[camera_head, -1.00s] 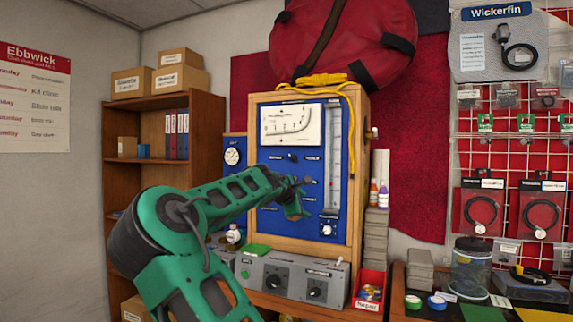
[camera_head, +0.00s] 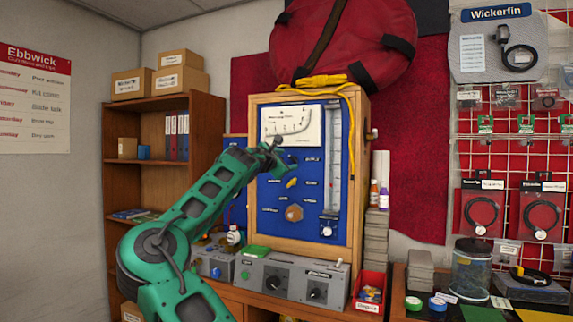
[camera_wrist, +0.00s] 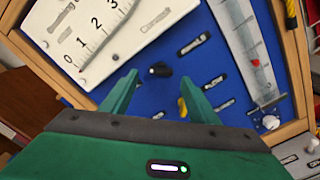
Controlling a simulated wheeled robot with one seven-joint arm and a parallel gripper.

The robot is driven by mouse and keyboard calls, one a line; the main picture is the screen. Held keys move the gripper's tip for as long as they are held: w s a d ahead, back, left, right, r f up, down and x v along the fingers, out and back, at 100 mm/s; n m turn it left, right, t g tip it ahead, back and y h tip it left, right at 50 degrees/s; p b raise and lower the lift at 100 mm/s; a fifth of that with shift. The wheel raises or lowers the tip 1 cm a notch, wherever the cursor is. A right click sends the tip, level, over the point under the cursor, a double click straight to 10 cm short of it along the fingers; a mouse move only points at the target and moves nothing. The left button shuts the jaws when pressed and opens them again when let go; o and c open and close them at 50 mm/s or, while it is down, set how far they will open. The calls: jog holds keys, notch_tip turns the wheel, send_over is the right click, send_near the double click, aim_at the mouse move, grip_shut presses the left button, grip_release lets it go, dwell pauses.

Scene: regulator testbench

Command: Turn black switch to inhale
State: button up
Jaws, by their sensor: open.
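The black switch (camera_wrist: 159,69) is a small dark knob on the blue panel (camera_wrist: 208,68). In the wrist view it lies just beyond and between my fingertips, with a label strip near it. My gripper (camera_wrist: 157,82) is open, with its two green fingers apart and nothing between them. In the head view my gripper (camera_head: 277,154) is at the upper middle of the panel, just below the white gauge plate (camera_head: 293,124). There the switch is hard to tell from the gripper. I cannot tell whether the fingers touch it.
A yellow knob (camera_wrist: 183,107) sits below the switch, and a brown round knob (camera_head: 294,213) lower down. A clear vertical flow tube (camera_head: 333,160) runs along the right. A yellow cord (camera_head: 351,130) hangs at the frame's right side. Grey boxes with dials (camera_head: 291,280) stand below.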

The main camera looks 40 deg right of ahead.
aim_at(291, 159)
jog(key=shift+x, duration=1.75)
jog(key=c, duration=1.1)
